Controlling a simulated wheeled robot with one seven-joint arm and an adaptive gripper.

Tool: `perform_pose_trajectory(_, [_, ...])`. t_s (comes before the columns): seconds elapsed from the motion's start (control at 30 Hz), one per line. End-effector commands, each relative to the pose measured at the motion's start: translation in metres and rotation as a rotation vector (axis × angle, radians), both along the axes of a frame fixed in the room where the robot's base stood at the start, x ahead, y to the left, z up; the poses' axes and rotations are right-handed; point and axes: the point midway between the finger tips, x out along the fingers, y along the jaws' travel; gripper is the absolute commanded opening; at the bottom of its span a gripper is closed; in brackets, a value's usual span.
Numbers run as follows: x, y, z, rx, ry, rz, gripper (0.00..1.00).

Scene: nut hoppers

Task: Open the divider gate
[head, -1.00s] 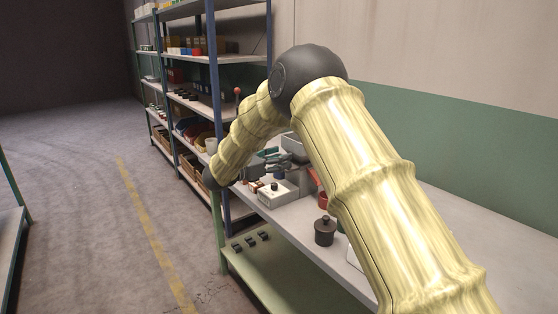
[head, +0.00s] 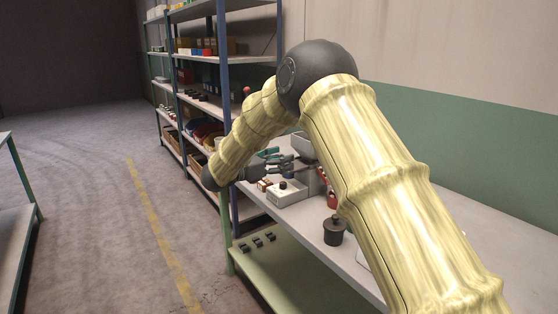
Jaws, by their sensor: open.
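My arm reaches over the bench, bends at a dark joint and comes down to a dark wrist at the left. My gripper (head: 310,166) is small and dark, partly hidden behind the arm, above the bench and close to red parts (head: 331,197). Its fingers look apart, with nothing seen between them. I cannot make out the divider gate for certain; the arm covers much of the bench. A red ball-topped knob (head: 246,91) shows behind the forearm; I cannot tell what it belongs to.
The bench (head: 300,225) runs along the wall. Shelving (head: 222,60) stands behind.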

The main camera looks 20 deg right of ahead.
Motion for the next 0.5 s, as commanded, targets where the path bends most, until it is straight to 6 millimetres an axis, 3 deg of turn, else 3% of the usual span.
perform_pose_trajectory(0.17, [-0.006,0.016,0.000,0.000,0.001,0.002,0.63])
perform_pose_trajectory(0.5, [-0.027,0.073,0.000,0.000,0.000,0.003,0.63])
